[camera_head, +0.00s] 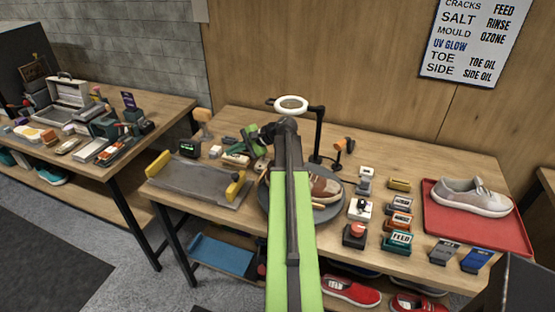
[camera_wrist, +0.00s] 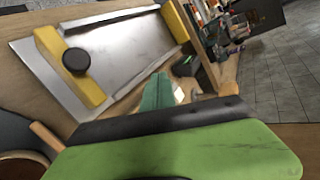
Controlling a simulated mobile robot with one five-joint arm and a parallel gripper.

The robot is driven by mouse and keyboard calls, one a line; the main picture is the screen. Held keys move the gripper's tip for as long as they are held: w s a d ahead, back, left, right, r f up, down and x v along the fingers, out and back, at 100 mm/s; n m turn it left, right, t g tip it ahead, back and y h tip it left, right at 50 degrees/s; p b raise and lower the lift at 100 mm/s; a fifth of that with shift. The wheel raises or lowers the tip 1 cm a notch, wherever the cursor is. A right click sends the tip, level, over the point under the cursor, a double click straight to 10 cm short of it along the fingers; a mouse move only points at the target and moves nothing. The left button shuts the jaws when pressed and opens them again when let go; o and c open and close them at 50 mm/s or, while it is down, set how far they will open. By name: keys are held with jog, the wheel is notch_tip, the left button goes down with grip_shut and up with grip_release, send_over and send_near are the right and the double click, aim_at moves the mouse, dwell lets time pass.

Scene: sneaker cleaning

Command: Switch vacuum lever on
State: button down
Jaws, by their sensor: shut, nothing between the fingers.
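My gripper (camera_head: 254,143) is at the end of my green arm, above the back middle of the table. It is shut and empty, left of the magnifier lamp; its green and black body fills the bottom of the wrist view. No part is clearly readable as the vacuum lever. A grey metal tray (camera_head: 203,181) with yellow end bars lies left of my arm, and it also shows in the wrist view (camera_wrist: 125,52). A round black knob (camera_wrist: 76,61) sits by its near yellow bar. A white box with a black knob (camera_head: 361,207) stands right of the turntable.
A brown and white sneaker (camera_head: 325,187) is on the round turntable (camera_head: 330,212), partly behind my arm. Several labelled blocks and a red button box (camera_head: 355,235) stand right, beside a red tray (camera_head: 455,225) with a pale sneaker.

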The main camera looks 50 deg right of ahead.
jog(key=s+d+m, duration=0.1)
jog(key=s+d, duration=0.1)
jog(key=d, duration=0.1)
jog(key=s+d+m+t+h+b, duration=0.1)
jog(key=s+d+m, duration=0.1)
jog(key=d, duration=0.2)
jog(key=s+d+m+t+h+b, duration=0.1)
jog(key=s+d, duration=0.1)
jog(key=d, duration=0.2)
jog(key=shift+s+d+f, duration=0.15)
jog(key=shift+s+f, duration=0.25)
jog(key=s+d+m+h, duration=0.1)
jog(key=s+d+m, duration=0.1)
jog(key=s, duration=0.2)
jog(key=s+d+f+m+h+b, duration=0.1)
jog(key=s+d+m, duration=0.1)
jog(key=s, duration=0.1)
jog(key=s+d+f+m+h+b, duration=0.1)
jog(key=s+d+m, duration=0.2)
jog(key=s, duration=0.1)
jog(key=shift+s, duration=0.35)
